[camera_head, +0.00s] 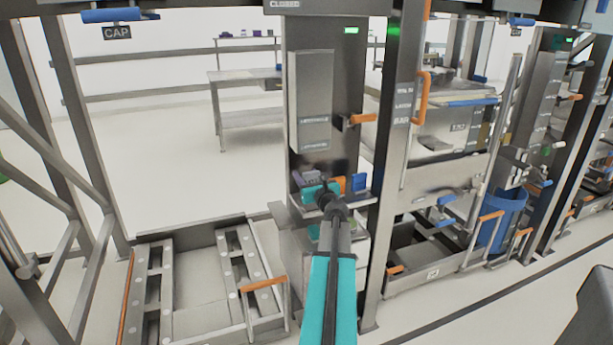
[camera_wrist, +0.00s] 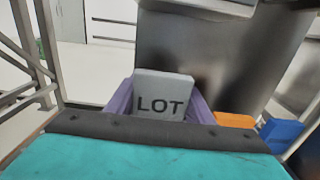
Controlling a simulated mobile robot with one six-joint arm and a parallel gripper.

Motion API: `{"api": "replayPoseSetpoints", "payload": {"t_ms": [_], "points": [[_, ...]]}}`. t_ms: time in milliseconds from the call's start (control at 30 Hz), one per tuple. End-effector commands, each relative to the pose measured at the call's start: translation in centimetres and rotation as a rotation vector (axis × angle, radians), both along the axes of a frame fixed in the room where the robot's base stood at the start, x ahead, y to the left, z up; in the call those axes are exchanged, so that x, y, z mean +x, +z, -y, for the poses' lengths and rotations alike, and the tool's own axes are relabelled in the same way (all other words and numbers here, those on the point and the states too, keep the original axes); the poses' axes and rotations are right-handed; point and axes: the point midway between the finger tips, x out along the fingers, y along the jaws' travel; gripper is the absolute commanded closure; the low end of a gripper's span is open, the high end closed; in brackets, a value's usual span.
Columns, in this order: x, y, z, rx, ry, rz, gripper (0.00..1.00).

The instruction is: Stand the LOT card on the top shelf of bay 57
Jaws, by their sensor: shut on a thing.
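The grey LOT card (camera_wrist: 162,97) stands upright with its lettering facing me in the wrist view. A purple holder (camera_wrist: 122,98) shows behind it and on both sides. My gripper (camera_head: 322,190), teal and black, is at the small ledge on the grey column in the head view. Its black edge and teal body fill the bottom of the wrist view and hide the card's lower part. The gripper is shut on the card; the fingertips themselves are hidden. I cannot read a bay number 57 or make out its top shelf in either view.
An orange block (camera_wrist: 234,120) and a blue block (camera_wrist: 283,132) sit right of the card. The grey column (camera_head: 345,90) rises behind the ledge. A low roller frame (camera_head: 205,285) lies left of my arm. Open floor (camera_head: 160,185) shows at left.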

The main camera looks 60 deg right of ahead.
Motion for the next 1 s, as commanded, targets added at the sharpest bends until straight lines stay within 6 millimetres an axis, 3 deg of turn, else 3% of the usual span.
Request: {"api": "replayPoseSetpoints", "payload": {"t_ms": [400,1000], "points": [[0.0,-3.1,0.0,0.0,0.0,0.0,0.79],[0.0,-3.4,0.0,-0.001,0.0,-0.001,0.79]]}}
